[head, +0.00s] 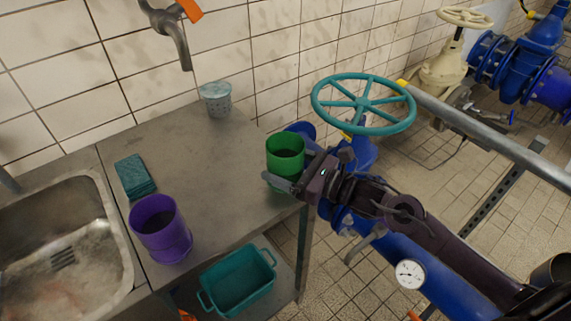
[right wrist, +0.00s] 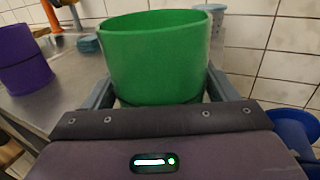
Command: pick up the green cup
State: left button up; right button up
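The green cup (head: 286,152) is upright at the right end of the grey counter, near its edge. My right gripper (head: 284,176) comes in from the right at the cup's lower half, one finger passing in front of it. In the right wrist view the green cup (right wrist: 155,58) fills the space between the two fingers (right wrist: 160,92), one at each side. The fingers lie very close to the wall; I cannot tell whether they press on it. The cup's base is partly hidden. My left gripper is in neither view.
A purple cup (head: 160,230), teal cloths (head: 135,176) and a pale blue-grey cup (head: 216,99) stand on the counter (head: 215,165). A sink (head: 60,240) is at left. A teal handwheel (head: 363,104) and blue pipes are close right. A teal crate (head: 238,283) sits below.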

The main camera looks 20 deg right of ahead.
jog(key=c, duration=0.7)
jog(key=shift+r, duration=0.1)
jog(key=shift+c, duration=0.6)
jog(key=shift+r, duration=0.1)
